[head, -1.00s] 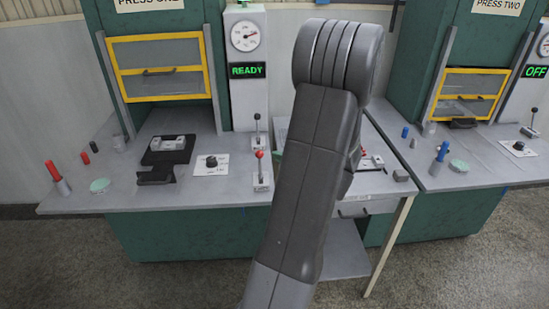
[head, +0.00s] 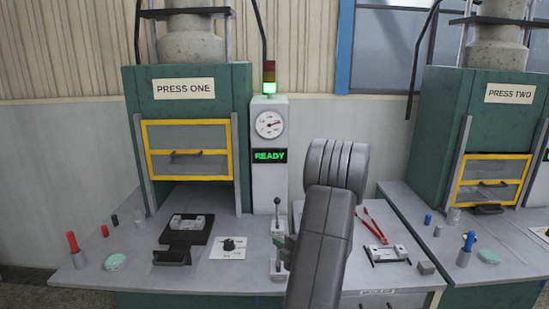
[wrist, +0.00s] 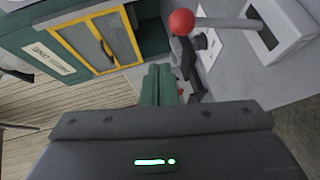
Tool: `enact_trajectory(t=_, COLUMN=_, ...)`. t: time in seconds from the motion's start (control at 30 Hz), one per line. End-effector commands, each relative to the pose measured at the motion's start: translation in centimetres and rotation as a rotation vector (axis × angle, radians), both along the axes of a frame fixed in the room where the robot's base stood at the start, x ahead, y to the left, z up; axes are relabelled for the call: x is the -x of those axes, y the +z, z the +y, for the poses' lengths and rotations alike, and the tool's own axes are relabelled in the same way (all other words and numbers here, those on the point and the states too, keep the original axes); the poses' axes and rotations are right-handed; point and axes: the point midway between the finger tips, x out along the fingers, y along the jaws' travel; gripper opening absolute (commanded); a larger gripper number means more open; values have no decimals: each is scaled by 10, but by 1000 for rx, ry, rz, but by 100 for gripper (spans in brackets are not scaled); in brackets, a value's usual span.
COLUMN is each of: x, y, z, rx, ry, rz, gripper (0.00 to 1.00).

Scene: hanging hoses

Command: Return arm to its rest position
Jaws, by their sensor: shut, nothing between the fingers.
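My gripper shows in the wrist view (wrist: 160,84) as two green fingers pressed together with nothing between them. In the head view its green tips (head: 287,242) show just left of my dark grey arm, which hides the rest of it. A lever with a red ball knob (wrist: 182,22) is close beyond the fingers in the wrist view; I cannot tell whether they touch. In the head view that lever's base (head: 279,270) shows beside my arm, with its knob hidden. A black-knobbed lever (head: 277,215) stands upright behind it.
Press One (head: 189,140) has a yellow-framed guard and a READY display (head: 270,156). Press Two (head: 490,140) stands right. A black fixture (head: 187,235) and a red-handled tool (head: 75,248) are left.

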Motion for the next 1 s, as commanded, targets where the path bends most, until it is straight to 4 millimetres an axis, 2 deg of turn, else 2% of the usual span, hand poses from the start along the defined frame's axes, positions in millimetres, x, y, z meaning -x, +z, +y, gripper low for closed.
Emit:
enact_trajectory(t=0.07, x=-1, y=-11, z=1, rx=1, ry=0, rz=-1, gripper=0)
enact_trajectory(t=0.5, x=5, y=-33, z=0, rx=2, ry=-4, rz=-1, gripper=0)
enact_trajectory(t=1.0, x=14, y=-32, z=0, rx=1, ry=-4, rz=-63, gripper=0)
